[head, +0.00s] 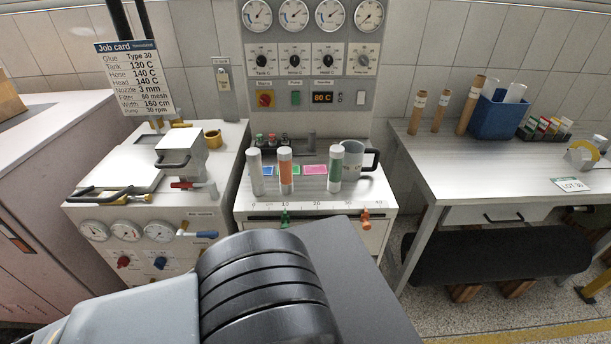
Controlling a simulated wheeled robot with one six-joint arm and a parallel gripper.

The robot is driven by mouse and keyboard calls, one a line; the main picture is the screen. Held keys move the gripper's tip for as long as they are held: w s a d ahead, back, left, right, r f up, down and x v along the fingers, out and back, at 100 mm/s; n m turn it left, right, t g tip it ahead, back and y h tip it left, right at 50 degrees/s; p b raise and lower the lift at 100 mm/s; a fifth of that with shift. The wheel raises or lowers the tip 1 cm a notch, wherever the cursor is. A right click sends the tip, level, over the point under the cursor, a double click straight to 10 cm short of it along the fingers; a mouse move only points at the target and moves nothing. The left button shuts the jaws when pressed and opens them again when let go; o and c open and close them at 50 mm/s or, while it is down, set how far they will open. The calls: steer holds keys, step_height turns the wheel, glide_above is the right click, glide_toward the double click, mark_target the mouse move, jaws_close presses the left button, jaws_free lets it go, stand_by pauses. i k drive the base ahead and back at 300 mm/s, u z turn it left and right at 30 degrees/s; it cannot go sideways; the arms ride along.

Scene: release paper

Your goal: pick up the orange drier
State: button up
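A white upright tube with an orange band (286,174) stands on the small metal bench in the middle; it is the thing that fits the orange drier. A plain pale tube (256,173) stands close to its left. A white tube with a green band (335,170) stands to its right. Part of my arm fills the bottom middle of the view, in front of the bench. My gripper does not show.
A grey mug (353,160) stands behind and right of the green-banded tube. A gauge panel (310,50) rises behind. A machine (150,165) stands left, a table (500,175) right.

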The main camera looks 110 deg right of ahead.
mark_target(284, 154)
steer(key=z, duration=3.65)
steer(key=k, duration=0.45)
steer(key=z, duration=0.55)
steer(key=i, duration=0.7)
steer(key=u, duration=0.35)
